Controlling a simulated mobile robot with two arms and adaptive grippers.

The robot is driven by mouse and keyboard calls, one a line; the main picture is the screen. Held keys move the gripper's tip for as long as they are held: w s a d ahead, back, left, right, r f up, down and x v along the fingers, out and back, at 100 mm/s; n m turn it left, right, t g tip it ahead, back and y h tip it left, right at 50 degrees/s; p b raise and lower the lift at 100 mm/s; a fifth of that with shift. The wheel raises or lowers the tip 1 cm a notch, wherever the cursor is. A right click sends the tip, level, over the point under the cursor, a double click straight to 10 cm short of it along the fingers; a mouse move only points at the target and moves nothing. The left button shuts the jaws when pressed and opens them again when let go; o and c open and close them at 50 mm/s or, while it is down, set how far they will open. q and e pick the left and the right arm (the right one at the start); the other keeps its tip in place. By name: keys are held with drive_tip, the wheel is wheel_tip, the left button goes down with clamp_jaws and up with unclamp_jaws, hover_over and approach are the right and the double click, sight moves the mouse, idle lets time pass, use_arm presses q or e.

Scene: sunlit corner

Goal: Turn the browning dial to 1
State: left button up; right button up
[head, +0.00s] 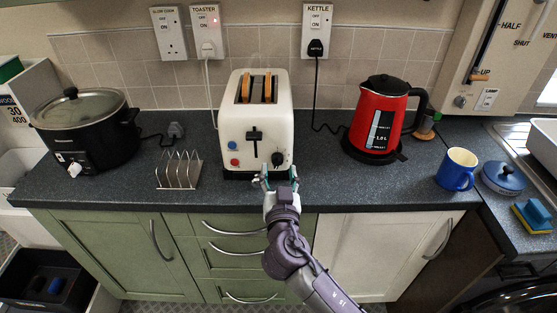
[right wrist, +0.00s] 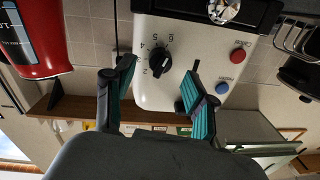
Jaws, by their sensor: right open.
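The cream toaster (head: 238,115) stands on the counter with two slices of bread (head: 256,88) in its slots. Its black browning dial (head: 277,158) is at the lower right of the front face. In the right wrist view, which is upside down, the dial (right wrist: 160,61) has printed numbers around it; I cannot tell exactly which one it points to. My right gripper (head: 276,176) is just in front of the dial, open and empty. In the right wrist view its fingers (right wrist: 158,92) are spread to either side, apart from the dial. My left gripper is not in view.
Blue and red buttons (head: 235,162) and a black lever (head: 254,136) share the toaster's front. A toast rack (head: 179,170) and slow cooker (head: 84,121) stand left; a red kettle (head: 378,118) and blue mug (head: 457,170) stand right.

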sight(278, 165)
drive_tip(key=shift+w+a, duration=0.1)
drive_tip(key=shift+w, duration=1.5)
clamp_jaws()
